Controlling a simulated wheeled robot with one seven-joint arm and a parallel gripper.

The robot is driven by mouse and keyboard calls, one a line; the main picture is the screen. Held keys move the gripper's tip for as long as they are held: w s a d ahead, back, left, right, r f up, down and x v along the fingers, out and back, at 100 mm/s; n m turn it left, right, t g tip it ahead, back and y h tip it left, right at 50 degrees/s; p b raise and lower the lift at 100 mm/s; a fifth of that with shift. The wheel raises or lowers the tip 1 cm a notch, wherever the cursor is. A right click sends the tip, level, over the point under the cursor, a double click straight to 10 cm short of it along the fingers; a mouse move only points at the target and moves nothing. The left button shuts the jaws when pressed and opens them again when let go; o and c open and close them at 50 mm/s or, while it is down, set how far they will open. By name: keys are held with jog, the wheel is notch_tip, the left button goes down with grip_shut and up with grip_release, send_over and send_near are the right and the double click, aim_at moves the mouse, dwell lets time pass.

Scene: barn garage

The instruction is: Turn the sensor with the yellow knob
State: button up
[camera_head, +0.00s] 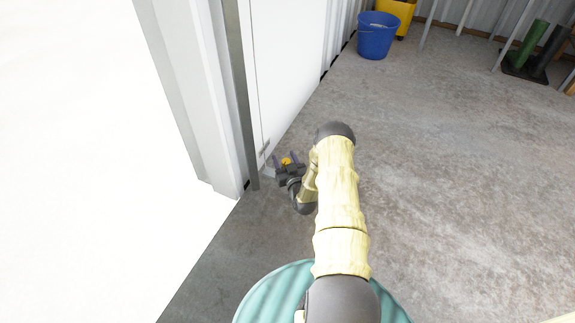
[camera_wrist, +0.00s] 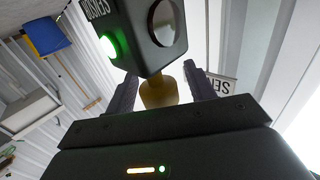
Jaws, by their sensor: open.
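The sensor (camera_wrist: 140,35) is a dark box with a lit green light and a round lens, at the top of the wrist view, cut off by the frame edge. The yellow knob (camera_wrist: 158,92) sits under it, between the two fingers of my gripper (camera_wrist: 160,76). My gripper is open, one finger on each side of the knob. Whether a finger touches it I cannot tell. In the head view my gripper (camera_head: 288,160) is beside the white door, with a small yellow spot (camera_head: 286,161), seemingly the knob, between its fingers. The sensor's box cannot be made out there.
A white door (camera_head: 285,65) and its post (camera_head: 240,90) stand close to the left of my gripper. A sign plate (camera_wrist: 222,86) shows behind the right finger. A blue bucket (camera_head: 376,38) stands by the far wall. The concrete floor (camera_head: 460,170) to the right is clear.

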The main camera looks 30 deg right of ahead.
jog(key=s+a+p, duration=0.2)
jog(key=s+p, duration=0.6)
jog(key=s, duration=0.9)
jog(key=shift+p, duration=0.3)
jog(key=shift+s+a, duration=0.1)
